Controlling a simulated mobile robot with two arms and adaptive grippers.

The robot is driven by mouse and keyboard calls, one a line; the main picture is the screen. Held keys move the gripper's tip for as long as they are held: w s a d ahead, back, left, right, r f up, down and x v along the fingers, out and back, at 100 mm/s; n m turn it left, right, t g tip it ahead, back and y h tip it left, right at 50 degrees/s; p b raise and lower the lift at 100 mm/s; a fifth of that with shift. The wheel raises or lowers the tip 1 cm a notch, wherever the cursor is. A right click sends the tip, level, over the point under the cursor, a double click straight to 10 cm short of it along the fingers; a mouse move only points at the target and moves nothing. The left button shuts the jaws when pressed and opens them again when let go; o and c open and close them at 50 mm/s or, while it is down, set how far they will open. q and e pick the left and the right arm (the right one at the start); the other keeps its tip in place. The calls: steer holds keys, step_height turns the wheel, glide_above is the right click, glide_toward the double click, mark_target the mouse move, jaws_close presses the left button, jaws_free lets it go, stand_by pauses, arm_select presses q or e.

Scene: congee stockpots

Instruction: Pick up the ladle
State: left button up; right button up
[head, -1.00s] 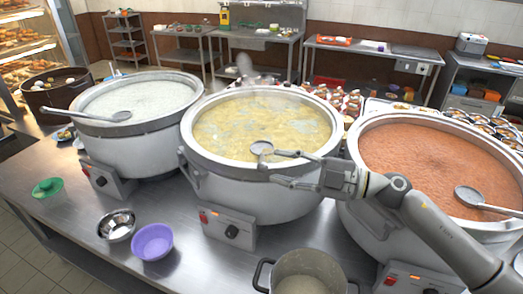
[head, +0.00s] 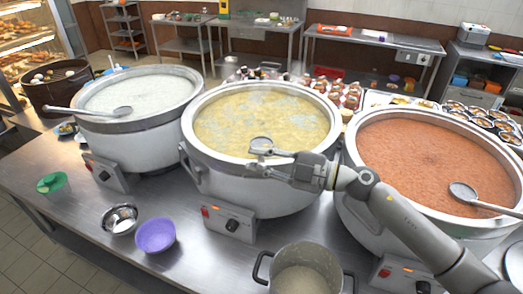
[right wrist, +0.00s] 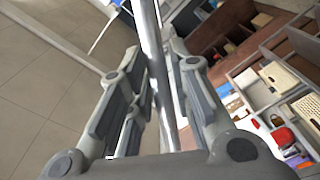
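A metal ladle has its round bowl (head: 261,144) at the front of the middle pot (head: 220,184), over the yellow congee. My right gripper (head: 249,160) is beside the ladle at the pot's front rim, reaching in from the right. In the right wrist view, a metal rod that looks like the ladle handle (right wrist: 151,40) runs between the two fingers (right wrist: 158,80). The fingers lie close on both sides of it; whether both touch it I cannot tell. The fingers partly hide the handle in the head view. My left gripper is not in view.
A white-congee pot (head: 130,140) with a ladle (head: 90,111) stands left; an orange-congee pot (head: 375,205) with another ladle (head: 465,194) stands right. A purple bowl (head: 156,236), steel bowl (head: 121,219) and small pot (head: 303,276) sit on the counter in front.

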jaws_close()
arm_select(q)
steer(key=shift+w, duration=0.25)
